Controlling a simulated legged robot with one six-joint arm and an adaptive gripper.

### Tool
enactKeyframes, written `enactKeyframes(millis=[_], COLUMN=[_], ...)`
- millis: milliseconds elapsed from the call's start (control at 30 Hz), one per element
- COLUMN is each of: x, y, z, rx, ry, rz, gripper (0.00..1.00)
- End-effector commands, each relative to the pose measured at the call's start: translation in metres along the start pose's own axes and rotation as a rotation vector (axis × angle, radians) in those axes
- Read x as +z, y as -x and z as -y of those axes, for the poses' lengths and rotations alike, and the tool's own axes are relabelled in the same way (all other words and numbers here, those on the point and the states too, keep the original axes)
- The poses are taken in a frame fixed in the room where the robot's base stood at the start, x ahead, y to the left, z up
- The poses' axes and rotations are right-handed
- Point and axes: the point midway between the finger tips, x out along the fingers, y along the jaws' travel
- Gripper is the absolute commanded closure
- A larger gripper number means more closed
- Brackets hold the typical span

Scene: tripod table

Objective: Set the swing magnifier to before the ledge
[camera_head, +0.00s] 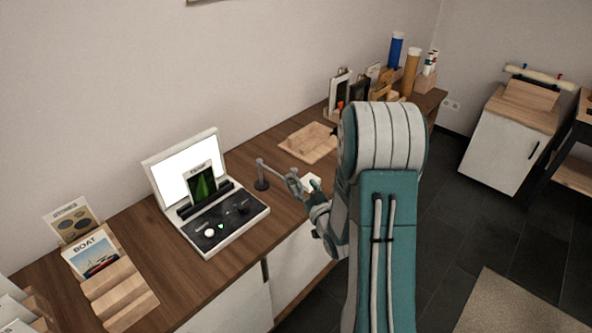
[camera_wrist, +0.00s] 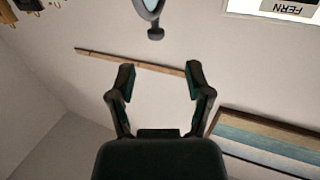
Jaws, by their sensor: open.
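The swing magnifier stands on the wooden table right of a light box; its dark post (camera_head: 262,178) is upright. Its arm reaches right from the post top to a round lens (camera_head: 293,180). In the wrist view the lens (camera_wrist: 150,6) and a grey knob below it (camera_wrist: 156,34) show at the top edge. My gripper (camera_head: 312,199) is open and empty, just right of and below the lens; in the wrist view its fingers (camera_wrist: 160,78) are apart, the knob lying beyond the tips. The dark ledge (camera_head: 221,190) on the light box bears a green fern card (camera_head: 202,184).
The light box (camera_head: 239,225) has knobs and a green light in front. A wooden board (camera_head: 308,142) lies behind the magnifier. Stepped card racks (camera_head: 120,290) stand front left; frames, bottles (camera_head: 396,50) and boxes crowd the far end. Bare table (camera_head: 172,262) lies left of the light box.

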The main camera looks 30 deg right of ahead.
Motion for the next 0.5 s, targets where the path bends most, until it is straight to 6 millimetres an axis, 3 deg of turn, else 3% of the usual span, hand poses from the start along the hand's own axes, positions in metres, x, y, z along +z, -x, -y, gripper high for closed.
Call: enactKeyframes(millis=[300,500], x=[0.000,0.000], y=[-0.059,-0.078], z=[-0.002,-0.002], rx=[0.000,0.001], ry=[-0.001,-0.001], rz=[-0.001,0.001], gripper=[0.35,0.35])
